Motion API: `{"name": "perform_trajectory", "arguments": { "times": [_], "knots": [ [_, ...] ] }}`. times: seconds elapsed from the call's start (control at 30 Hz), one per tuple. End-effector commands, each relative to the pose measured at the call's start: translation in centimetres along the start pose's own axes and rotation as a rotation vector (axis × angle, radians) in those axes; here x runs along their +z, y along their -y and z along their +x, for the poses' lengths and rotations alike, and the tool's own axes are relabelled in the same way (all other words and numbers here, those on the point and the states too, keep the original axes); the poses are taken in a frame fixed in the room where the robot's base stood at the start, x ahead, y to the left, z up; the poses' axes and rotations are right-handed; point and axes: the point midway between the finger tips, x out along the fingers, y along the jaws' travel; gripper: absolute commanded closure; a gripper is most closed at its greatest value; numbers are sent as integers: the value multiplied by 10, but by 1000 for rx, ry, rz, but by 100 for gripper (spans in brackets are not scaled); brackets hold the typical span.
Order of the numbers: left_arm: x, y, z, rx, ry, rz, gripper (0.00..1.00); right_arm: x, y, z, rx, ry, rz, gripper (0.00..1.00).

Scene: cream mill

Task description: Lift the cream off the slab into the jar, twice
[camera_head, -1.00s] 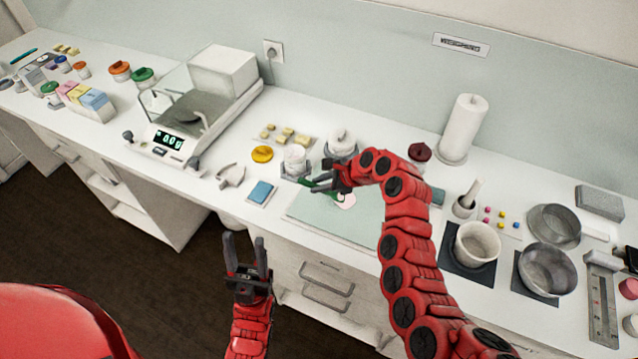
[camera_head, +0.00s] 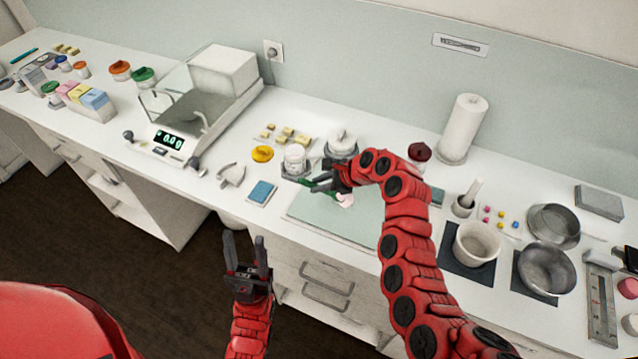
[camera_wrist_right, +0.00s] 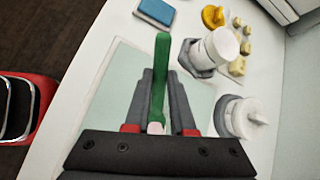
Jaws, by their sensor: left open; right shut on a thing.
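My right gripper (camera_head: 322,184) is shut on a green spatula (camera_wrist_right: 159,75), above the back part of the pale green slab (camera_head: 318,222). The slab also shows in the right wrist view (camera_wrist_right: 112,88). A small pinkish-white patch of cream (camera_head: 346,200) shows by the right gripper; the spatula's working end is mostly hidden. My left gripper (camera_head: 245,245) is open and empty, in front of the counter.
A lidded white pot (camera_head: 342,142) stands behind the right gripper. A balance (camera_head: 190,110) stands further left.

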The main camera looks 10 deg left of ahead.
Motion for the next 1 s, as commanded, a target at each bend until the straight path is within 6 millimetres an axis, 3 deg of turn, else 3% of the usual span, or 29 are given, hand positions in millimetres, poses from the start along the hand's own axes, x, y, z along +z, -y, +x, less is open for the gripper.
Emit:
{"name": "perform_trajectory", "arguments": {
  "times": [0.27,1.0],
  "knots": [
    [0,0,3,0,0,0,50,1,0,-2,1,-1,1,100],
    [-7,2,44,0,0,0,50,37,18,-43,-3,-1,0,100]
  ]
}}
